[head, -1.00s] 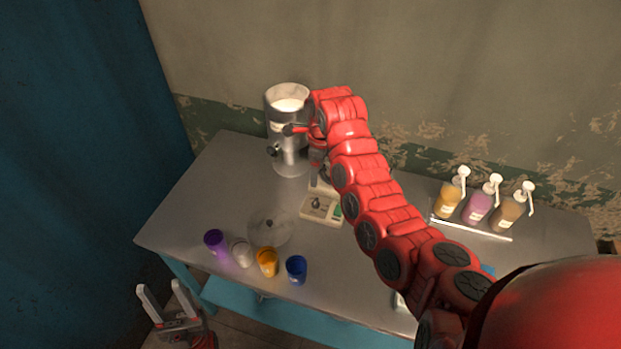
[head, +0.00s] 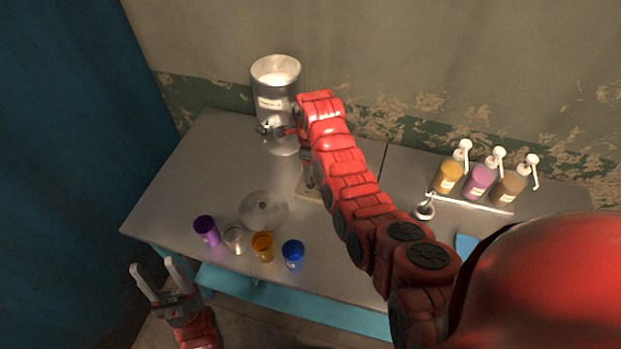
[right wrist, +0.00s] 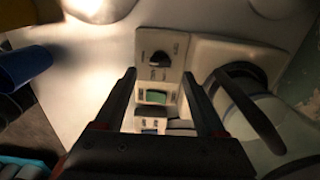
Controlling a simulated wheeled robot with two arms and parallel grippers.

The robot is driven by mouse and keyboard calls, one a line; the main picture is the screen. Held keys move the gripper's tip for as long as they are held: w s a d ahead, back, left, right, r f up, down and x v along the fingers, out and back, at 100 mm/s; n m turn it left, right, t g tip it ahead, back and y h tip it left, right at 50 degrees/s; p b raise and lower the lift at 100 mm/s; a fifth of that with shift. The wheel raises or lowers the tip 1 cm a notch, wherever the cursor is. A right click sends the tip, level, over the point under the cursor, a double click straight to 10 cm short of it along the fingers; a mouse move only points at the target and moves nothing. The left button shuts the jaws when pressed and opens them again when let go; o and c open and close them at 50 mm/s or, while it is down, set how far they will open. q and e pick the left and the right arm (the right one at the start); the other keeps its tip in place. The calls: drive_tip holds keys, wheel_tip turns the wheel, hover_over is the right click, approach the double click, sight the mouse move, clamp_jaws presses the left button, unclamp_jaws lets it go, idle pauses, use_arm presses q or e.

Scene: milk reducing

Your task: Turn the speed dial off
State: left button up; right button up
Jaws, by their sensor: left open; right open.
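The dark speed dial (right wrist: 159,60) sits on a pale control panel (right wrist: 146,42) in the right wrist view, with small markings around it. A green switch (right wrist: 156,97) lies below it on the same device. My right gripper (right wrist: 160,76) is open, its fingers on either side of the panel in the picture; no contact with the dial shows. In the head view the device's pale base (head: 306,193) is mostly hidden behind my right arm. My left gripper (head: 155,266) is open and empty, off the table's front left edge.
A metal milk canister (head: 277,100) stands at the back. A round lid (head: 264,211) and purple (head: 206,231), orange (head: 262,246) and blue (head: 293,254) cups are at the front. Pump bottles (head: 480,181) stand right. A dark handle (right wrist: 248,110) lies right of the dial.

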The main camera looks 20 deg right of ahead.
drive_tip(key=shift+f+p, duration=0.6)
drive_tip(key=shift+f, duration=1.65)
clamp_jaws()
